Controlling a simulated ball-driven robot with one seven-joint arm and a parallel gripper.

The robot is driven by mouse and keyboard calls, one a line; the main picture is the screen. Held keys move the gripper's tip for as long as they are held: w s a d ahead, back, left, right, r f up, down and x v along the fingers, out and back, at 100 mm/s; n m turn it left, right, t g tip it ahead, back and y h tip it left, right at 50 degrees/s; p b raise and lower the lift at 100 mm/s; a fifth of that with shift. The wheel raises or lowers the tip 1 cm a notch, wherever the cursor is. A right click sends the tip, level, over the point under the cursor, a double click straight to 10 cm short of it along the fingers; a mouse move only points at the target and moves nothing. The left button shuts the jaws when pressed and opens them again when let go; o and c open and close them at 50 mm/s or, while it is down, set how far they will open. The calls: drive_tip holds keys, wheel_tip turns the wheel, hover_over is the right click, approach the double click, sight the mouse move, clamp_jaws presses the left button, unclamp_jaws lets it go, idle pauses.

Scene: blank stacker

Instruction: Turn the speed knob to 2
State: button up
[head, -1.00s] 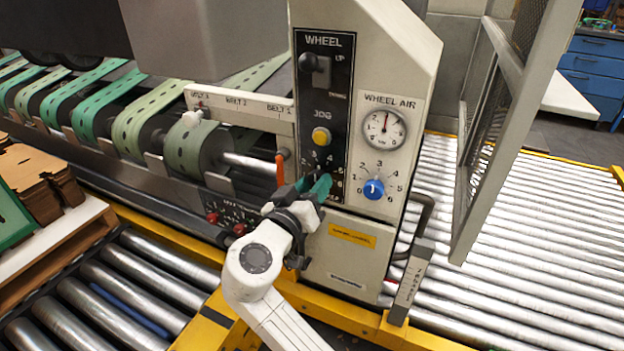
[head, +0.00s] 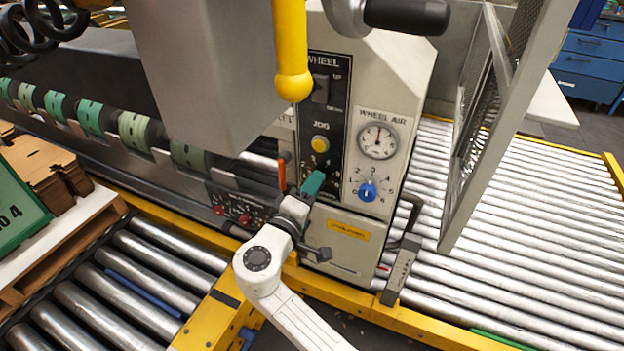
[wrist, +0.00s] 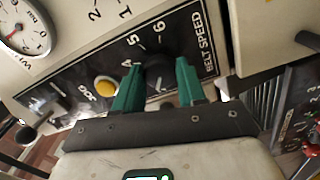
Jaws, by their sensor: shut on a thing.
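The black speed knob (wrist: 158,70) is in the wrist view, next to the BELT SPEED label (wrist: 207,43). The numbers 4, 5 and 6 show around its upper side; the lower numbers are hidden or too small to read. A pale mark shows on the knob, but I cannot tell which number it points to. My gripper (wrist: 157,84) is shut on the knob, with one green finger on each side. In the head view, my gripper (head: 312,184) is at the lower end of the black control panel (head: 333,125) and hides the knob.
The yellow JOG button (head: 320,144) is above my gripper. The blue WHEEL AIR knob (head: 367,191) and a round gauge (head: 378,141) are at its right. An orange lever (head: 282,175) and red buttons (head: 245,220) are at its left. A yellow rod (head: 291,60) hangs above.

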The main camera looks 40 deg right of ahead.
drive_tip(key=shift+n+p, duration=0.85)
drive_tip(key=shift+n, duration=0.35)
drive_tip(key=o, duration=1.1)
drive_tip(key=shift+c, duration=0.2)
drive_tip(key=v, duration=1.1)
drive_tip(key=shift+w+f, duration=0.1)
